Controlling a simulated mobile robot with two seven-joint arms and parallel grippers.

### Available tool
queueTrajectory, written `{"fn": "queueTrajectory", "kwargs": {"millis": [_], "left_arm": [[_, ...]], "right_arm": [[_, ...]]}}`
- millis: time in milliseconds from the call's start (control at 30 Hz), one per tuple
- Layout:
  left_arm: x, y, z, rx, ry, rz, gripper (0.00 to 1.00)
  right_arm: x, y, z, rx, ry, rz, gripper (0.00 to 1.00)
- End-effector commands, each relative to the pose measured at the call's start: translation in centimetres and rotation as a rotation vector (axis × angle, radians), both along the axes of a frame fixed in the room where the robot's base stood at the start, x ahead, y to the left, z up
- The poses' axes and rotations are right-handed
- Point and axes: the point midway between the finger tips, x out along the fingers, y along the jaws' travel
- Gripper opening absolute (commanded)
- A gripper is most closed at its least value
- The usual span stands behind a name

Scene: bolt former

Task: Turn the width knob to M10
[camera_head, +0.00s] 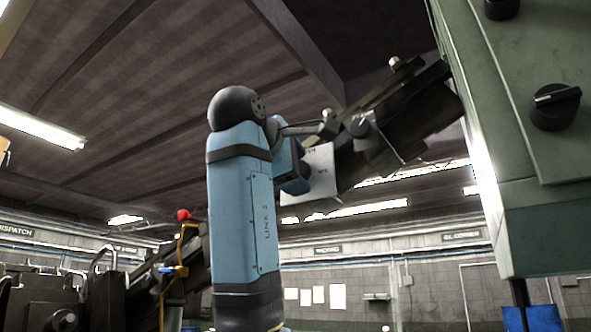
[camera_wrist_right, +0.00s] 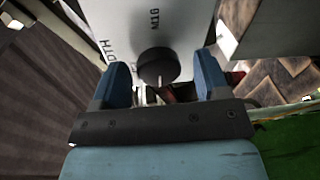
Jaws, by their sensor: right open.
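The width knob (camera_wrist_right: 158,67) is a dark round knob with a pale pointer mark, on a white panel (camera_wrist_right: 165,20) with printed letters; "M16" reads above the knob, and letters that look like the end of "WIDTH" stand at its left. In the wrist view my right gripper (camera_wrist_right: 161,72) is open, with one blue finger on each side of the knob and visible gaps between. In the head view the right gripper (camera_head: 296,170) is at the small white panel (camera_head: 322,178), and the arm partly hides the knob. My left gripper is not in view.
A green machine housing (camera_head: 535,190) with another black knob (camera_head: 555,106) fills the right side. A dark angled metal chute (camera_head: 400,115) stands above and beside the panel. Dark machinery with a red-topped yellow rod (camera_head: 184,214) is at lower left.

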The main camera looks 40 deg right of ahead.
Motion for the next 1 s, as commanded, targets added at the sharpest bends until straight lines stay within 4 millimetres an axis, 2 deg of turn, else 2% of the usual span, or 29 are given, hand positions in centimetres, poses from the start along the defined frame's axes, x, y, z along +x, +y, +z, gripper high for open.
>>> {"fn": "queueTrajectory", "kwargs": {"millis": [167, 400, 600, 800, 1000], "left_arm": [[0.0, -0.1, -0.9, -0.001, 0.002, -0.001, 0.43], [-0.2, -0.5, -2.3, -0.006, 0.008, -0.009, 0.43], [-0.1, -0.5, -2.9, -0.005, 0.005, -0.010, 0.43], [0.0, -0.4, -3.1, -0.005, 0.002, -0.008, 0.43], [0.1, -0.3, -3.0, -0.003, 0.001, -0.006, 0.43]], "right_arm": [[-1.1, 2.2, 0.1, -0.002, -0.003, 0.003, 0.68], [-3.5, 7.2, 0.6, -0.002, -0.002, 0.002, 0.68], [-5.1, 10.6, 1.1, -0.001, 0.000, 0.003, 0.68], [-5.8, 12.0, 1.3, 0.001, 0.001, 0.001, 0.68], [-5.9, 12.2, 1.4, 0.000, 0.001, 0.000, 0.68]]}}
